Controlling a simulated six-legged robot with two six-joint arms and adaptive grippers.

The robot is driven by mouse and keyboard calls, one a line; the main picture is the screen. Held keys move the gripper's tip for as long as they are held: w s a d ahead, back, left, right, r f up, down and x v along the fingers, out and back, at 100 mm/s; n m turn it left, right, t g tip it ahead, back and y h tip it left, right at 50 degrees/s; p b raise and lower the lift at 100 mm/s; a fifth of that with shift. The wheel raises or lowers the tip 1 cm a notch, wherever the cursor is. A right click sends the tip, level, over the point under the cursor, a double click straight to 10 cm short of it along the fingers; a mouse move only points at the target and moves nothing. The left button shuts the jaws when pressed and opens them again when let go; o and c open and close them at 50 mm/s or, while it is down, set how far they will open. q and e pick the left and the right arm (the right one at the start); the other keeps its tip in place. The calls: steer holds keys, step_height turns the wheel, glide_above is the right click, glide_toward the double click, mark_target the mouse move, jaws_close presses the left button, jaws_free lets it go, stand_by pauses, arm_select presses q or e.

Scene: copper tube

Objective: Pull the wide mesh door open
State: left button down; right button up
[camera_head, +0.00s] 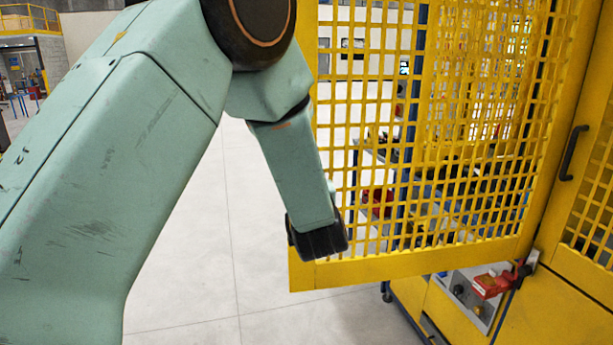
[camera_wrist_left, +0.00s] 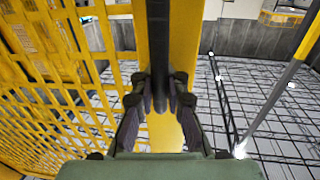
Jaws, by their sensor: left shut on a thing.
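The wide mesh door (camera_head: 420,262) is a yellow frame with a grid panel. In the head view it stands swung out from the yellow enclosure, its free edge on the left. In the left wrist view its mesh (camera_wrist_left: 45,85) fills the left side, next to the yellow edge post (camera_wrist_left: 185,45). My left gripper (camera_wrist_left: 159,88) is shut on the black bar handle (camera_wrist_left: 157,40) on that post, one finger on each side. In the head view my left arm covers part of the door's free edge, and the fingers and handle are hidden. My right gripper is not in view.
A second yellow mesh panel with a black handle (camera_head: 572,152) stands at the right. A red latch (camera_head: 492,284) sits on the enclosure below the door. Pale floor (camera_head: 240,290) is clear left of and below the door.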

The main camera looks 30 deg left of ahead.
arm_select(q)
steer(key=shift+r, duration=0.1)
stand_by(0.3)
steer(key=c, duration=1.6)
jaws_free()
steer(key=shift+c, duration=0.2)
steer(key=shift+s, duration=0.1)
steer(key=v, duration=0.7)
steer(key=shift+s+d, duration=0.15)
steer(key=shift+s, duration=0.05)
steer(key=shift+s, duration=0.1)
